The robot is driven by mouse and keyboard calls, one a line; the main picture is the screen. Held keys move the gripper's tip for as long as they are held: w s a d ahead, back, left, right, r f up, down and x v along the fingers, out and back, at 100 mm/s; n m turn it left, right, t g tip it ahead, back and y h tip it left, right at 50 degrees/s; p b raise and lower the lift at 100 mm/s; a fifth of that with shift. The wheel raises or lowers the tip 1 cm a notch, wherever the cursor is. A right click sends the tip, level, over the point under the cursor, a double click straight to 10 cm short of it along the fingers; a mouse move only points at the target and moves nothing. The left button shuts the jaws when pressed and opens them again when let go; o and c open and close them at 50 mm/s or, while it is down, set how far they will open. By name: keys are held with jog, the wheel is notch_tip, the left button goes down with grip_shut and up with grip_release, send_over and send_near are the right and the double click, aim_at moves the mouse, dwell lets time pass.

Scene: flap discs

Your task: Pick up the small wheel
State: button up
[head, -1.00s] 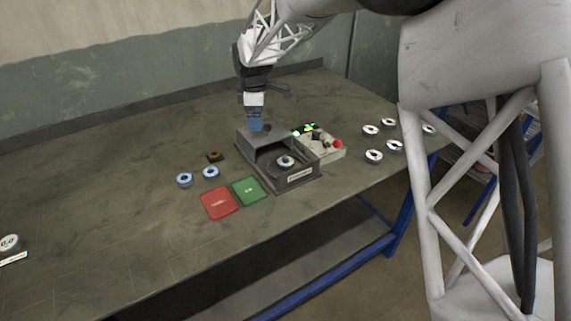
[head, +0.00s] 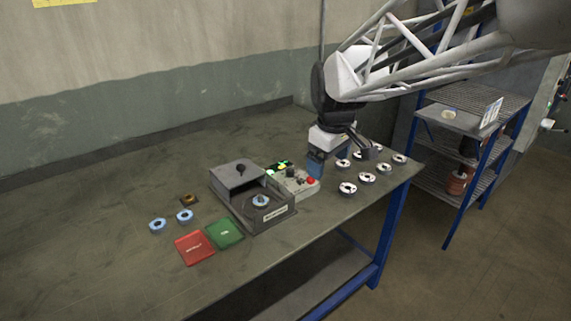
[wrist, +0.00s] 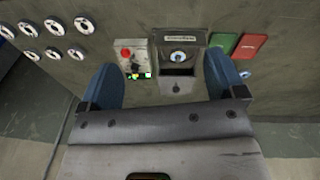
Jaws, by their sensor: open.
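Several small white wheels with dark centres (head: 348,188) lie in rows at the right end of the table; they show at upper left in the wrist view (wrist: 82,25). Two bluish wheels (head: 185,215) lie at the left, and another wheel (head: 260,200) sits in the grey machine (head: 270,218), also seen in the wrist view (wrist: 178,57). I cannot tell which is meant. My gripper (head: 316,168) is above the table, between the control box and the white wheels, partly hiding the back ones. Its blue fingers (wrist: 162,65) are wide apart with nothing between them.
A control box (head: 295,181) with a red button stands right of the machine. A red pad (head: 194,248) and a green pad (head: 224,233) lie to its left. A shelf rack (head: 465,120) stands beyond the table.

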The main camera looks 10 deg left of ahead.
jog(key=s+d+m, duration=0.6)
jog(key=s+d, duration=0.5)
jog(key=s, duration=0.2)
jog(key=n+g, duration=0.2)
jog(key=n, duration=1.4)
send_over(261, 195)
jog(key=f, duration=1.1)
jog(key=d+f, duration=0.1)
jog(key=f, duration=0.5)
jog(key=shift+s, duration=0.25)
jog(key=shift+w+a+f, duration=0.2)
jog(key=shift+a+f, duration=0.1)
jog(key=shift+a, duration=0.25)
jog(key=shift+f, duration=1.25)
